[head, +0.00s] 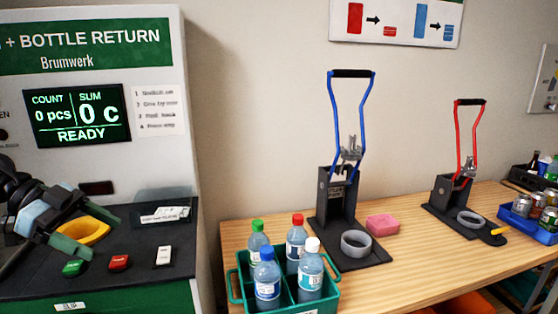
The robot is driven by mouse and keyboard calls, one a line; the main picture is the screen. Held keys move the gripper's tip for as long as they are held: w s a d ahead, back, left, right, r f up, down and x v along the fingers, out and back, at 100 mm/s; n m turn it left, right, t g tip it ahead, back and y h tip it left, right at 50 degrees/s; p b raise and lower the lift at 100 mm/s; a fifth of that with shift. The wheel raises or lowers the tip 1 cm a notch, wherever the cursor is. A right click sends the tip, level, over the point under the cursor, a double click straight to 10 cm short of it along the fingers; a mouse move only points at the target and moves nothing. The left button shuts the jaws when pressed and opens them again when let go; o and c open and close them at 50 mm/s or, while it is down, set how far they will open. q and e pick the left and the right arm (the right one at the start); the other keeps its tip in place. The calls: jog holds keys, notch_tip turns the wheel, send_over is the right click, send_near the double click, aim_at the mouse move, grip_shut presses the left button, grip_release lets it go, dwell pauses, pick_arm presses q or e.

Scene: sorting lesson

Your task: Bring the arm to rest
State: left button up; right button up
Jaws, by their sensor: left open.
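My left arm comes in at the left edge, and its dark gripper (72,226) is open in front of the bottle return machine (150,75). The gripper covers part of the machine's yellow ring (94,233); I cannot tell whether they touch. Nothing shows held between the fingers. My right gripper is not in view. The machine's screen (77,115) reads 0 pcs, 0 c and READY.
Green, red and white buttons (119,262) sit on the machine's dark shelf. A green crate (240,291) with several bottles stands at the wooden table's (420,270) front. Blue-handled (332,115) and red-handled (477,130) presses, a pink sponge (383,224) and a blue tray (512,221) with cans stand farther right.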

pick_arm(q)
jog(key=s+d+f+n+t+h+p, duration=0.1)
jog(key=s+d+f+t+h, duration=0.15)
jog(key=d+f, duration=0.4)
jog(key=s+d+f+n+t+h, duration=0.1)
jog(key=d+f+n+t+h, duration=0.1)
jog(key=d+f+t, duration=0.35)
jog(key=s+d+f+n+t+h+p, duration=0.1)
jog(key=s+d+f+t+h, duration=0.1)
jog(key=d+f, duration=0.5)
jog(key=s+a+f+n+g+y, duration=0.1)
jog(key=s+f+n+y, duration=0.4)
jog(key=s+f, duration=0.7)
jog(key=s+a+f+n+g+y+p, duration=0.1)
jog(key=s+a+f+n+y, duration=0.3)
jog(key=s+f+y, duration=0.6)
jog(key=s+f+n, duration=0.2)
jog(key=s+f, duration=0.1)
jog(key=s, duration=0.5)
jog(key=shift+s+a, duration=0.15)
jog(key=shift+s, duration=0.25)
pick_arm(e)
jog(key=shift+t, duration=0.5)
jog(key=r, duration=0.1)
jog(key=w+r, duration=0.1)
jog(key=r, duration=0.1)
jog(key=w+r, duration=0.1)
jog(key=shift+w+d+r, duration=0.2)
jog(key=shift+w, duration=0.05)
